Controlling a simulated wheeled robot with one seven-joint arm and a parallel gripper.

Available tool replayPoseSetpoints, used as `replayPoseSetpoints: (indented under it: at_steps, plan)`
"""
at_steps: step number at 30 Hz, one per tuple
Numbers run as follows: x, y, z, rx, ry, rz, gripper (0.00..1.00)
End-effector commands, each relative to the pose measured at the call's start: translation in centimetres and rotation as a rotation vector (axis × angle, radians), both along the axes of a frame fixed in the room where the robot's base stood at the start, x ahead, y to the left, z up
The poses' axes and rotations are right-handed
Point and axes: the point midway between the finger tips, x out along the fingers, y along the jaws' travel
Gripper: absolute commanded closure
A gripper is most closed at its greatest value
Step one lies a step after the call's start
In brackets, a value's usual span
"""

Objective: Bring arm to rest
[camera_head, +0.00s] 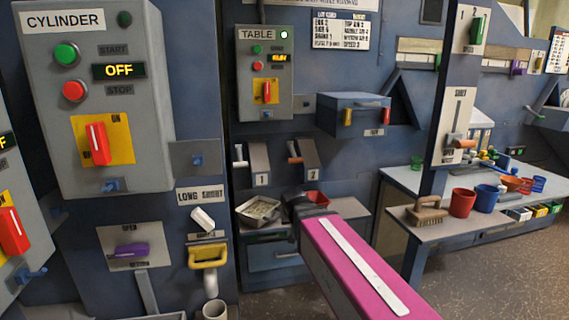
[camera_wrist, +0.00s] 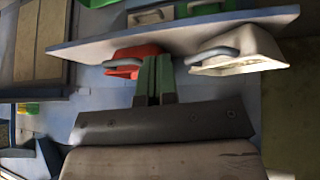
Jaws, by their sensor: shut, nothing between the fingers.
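My arm reaches forward from the lower right in the head view, its pink link in front of the table-control area. My gripper shows in the wrist view (camera_wrist: 153,80), its two green fingers together with nothing between them. The fingertips are close to a red scoop-like container (camera_wrist: 135,57) with a grey handle; I cannot tell whether they touch it. In the head view the arm's end hides most of this red container (camera_head: 316,199). A white tray (camera_wrist: 240,52) with a grey handle is beside it in the wrist view, and it shows left of my arm in the head view (camera_head: 259,211).
The CYLINDER box (camera_head: 95,95) reads OFF. The TABLE box (camera_head: 265,72) has a lit lamp. A blue drawer box (camera_head: 354,112) juts out above my arm. A bench (camera_head: 394,213) at right carries a brush (camera_head: 427,211), a red cup (camera_head: 463,203) and a blue cup (camera_head: 486,198).

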Motion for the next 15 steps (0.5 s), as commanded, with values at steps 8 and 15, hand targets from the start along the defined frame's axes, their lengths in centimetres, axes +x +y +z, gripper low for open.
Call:
replayPoseSetpoints:
  at_steps: [8,15]
  plan:
    - [-6.2,-10.1,-10.3,0.005,0.33,-0.074,1.0]
    - [-11.4,-14.9,-15.4,0.055,0.532,-0.097,1.0]
